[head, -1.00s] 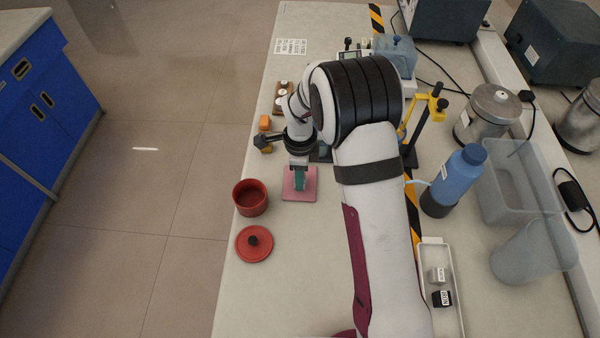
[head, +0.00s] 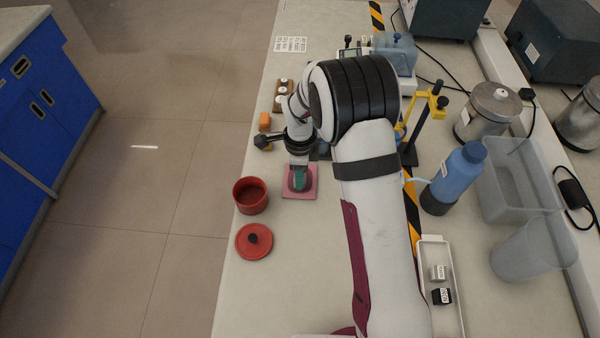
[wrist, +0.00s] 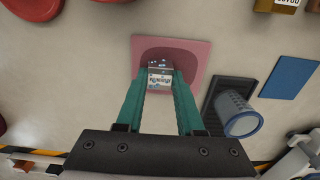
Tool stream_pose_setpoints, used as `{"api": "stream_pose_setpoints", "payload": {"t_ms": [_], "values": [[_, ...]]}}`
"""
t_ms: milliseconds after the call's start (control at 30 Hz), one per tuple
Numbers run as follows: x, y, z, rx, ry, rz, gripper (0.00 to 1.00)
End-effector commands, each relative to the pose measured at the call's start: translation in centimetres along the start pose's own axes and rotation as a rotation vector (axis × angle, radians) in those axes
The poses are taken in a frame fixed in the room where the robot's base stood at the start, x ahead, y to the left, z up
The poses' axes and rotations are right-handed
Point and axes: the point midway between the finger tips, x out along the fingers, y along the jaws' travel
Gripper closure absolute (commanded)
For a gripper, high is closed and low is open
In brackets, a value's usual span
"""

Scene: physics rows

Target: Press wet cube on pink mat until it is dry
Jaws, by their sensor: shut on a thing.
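The pink mat (head: 313,186) lies on the bench under my gripper (head: 299,184); it also shows in the wrist view (wrist: 200,52). My gripper, with teal fingers (wrist: 160,88), is shut on the cube (wrist: 160,78), over the mat. The cube looks pale and grey with a dark band, some marking and bluish drops on its faces. A darker, damp-looking patch lies on the mat around the cube. The cube seems to be down at the mat, but its underside is hidden. In the head view the fingers mostly hide the cube.
A red pot (head: 250,196) and its red lid (head: 254,242) stand left of the mat. A white tray (head: 429,258) with two small cubes, a blue bottle (head: 458,180) and clear bins are at right. A blue square (wrist: 289,77) shows in the wrist view.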

Motion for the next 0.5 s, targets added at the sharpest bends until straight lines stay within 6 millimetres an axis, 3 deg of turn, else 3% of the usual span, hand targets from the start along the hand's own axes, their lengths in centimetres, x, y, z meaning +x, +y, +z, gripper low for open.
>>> {"api": "stream_pose_setpoints", "payload": {"t_ms": [300, 500], "values": [[0.11, 0.06, -0.01, -0.002, 0.001, 0.001, 1.0], [-0.82, 0.42, 0.0, -0.002, 0.0, 0.0, 1.0]]}}
